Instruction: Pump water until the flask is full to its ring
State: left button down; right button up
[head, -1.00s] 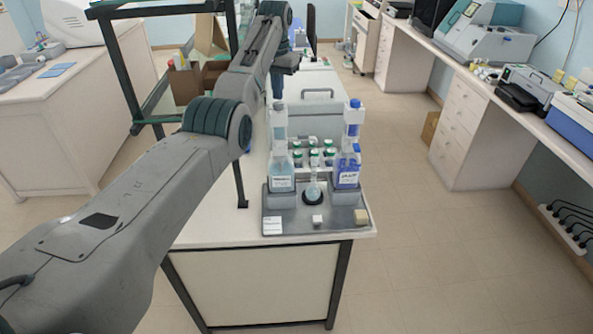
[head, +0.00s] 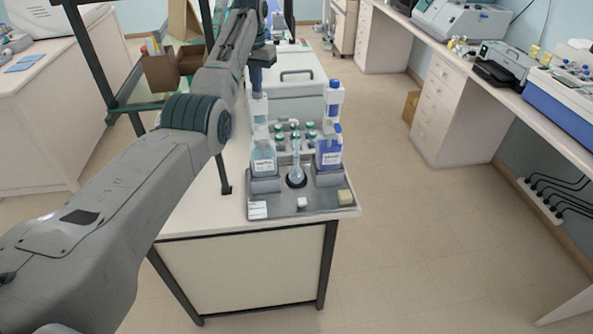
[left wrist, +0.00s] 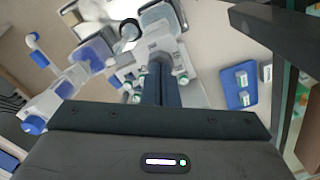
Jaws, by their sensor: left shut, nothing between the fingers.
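The flask (head: 296,176) stands in a dark ring-shaped holder on the grey tray (head: 285,207); its liquid looks pale blue, but the level against its ring is too small to tell. Left of it stands the clear bottle of pale-blue liquid (head: 263,158), with a tall translucent top (head: 260,108). Right of it stands a bottle of deep blue liquid (head: 328,153). My left gripper (head: 258,88) points down, just above the clear bottle's top; I cannot tell whether they touch. In the left wrist view its fingers (left wrist: 161,84) are shut and empty. My right gripper is out of view.
Several green-capped vials (head: 295,133) stand behind the flask. A dark shelf post (head: 222,172) stands left of the tray. The floor to the right is clear.

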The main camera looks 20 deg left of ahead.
pick_arm(q)
jog(key=shift+f, duration=1.4)
jog(key=shift+s+f, duration=0.1)
dwell(0.3)
jog(key=shift+r, duration=2.9)
jog(key=shift+r, duration=0.1)
jog(key=shift+r, duration=2.4)
